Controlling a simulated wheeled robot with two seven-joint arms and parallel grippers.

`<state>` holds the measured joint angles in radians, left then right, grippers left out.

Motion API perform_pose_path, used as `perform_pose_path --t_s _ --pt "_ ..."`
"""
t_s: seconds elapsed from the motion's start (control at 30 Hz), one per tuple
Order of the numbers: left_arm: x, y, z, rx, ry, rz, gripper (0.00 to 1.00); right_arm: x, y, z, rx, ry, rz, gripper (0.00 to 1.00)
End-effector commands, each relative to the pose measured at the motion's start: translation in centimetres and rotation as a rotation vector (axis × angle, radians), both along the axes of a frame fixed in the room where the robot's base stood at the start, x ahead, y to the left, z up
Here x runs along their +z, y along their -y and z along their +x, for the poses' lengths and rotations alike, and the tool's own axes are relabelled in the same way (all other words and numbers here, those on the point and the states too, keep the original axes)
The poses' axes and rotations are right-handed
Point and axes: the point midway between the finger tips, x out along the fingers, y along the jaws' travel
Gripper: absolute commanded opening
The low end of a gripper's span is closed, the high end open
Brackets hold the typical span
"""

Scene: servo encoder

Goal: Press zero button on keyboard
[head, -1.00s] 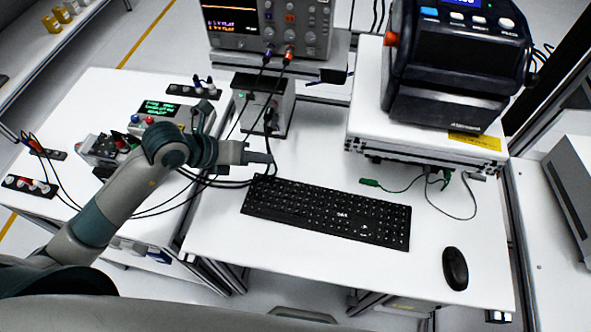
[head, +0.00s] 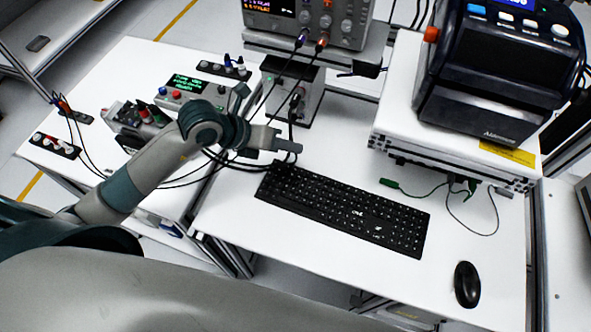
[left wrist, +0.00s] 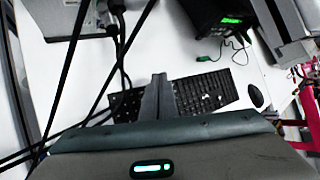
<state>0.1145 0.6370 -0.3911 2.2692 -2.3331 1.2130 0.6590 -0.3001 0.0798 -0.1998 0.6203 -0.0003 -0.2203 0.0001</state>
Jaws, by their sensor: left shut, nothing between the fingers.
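The black keyboard (head: 345,208) lies on the white table, slanting down to the right in the head view. It also shows in the left wrist view (left wrist: 205,92), partly hidden behind my gripper. The single zero key is too small to make out. My left gripper (head: 296,146) is shut and empty. It hangs above the table just beyond the keyboard's left end, apart from the keys. Its closed fingers also show in the left wrist view (left wrist: 158,80), pointing away over the keyboard's left part. My right gripper is not in view.
A black mouse (head: 467,284) lies right of the keyboard. A white box (head: 420,140) carries a dark device (head: 500,75) at the back right. An oscilloscope (head: 310,20) stands at the back. Dark cables run near my left gripper. The table in front of the keyboard is clear.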

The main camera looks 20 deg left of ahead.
Motion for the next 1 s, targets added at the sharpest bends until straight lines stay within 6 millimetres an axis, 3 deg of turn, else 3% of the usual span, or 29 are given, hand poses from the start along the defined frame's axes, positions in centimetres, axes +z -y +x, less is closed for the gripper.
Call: perform_pose_path --t_s 0.2,0.5,1.0 --pt "-3.1 0.0 0.0 0.0 0.0 0.0 0.0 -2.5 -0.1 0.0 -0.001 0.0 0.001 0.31" --pt "-6.0 0.0 0.0 0.001 0.0 -0.001 0.0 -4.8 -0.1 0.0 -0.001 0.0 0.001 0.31" --pt "-6.8 0.0 0.0 0.001 0.001 0.0 0.0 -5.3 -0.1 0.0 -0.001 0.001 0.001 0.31"
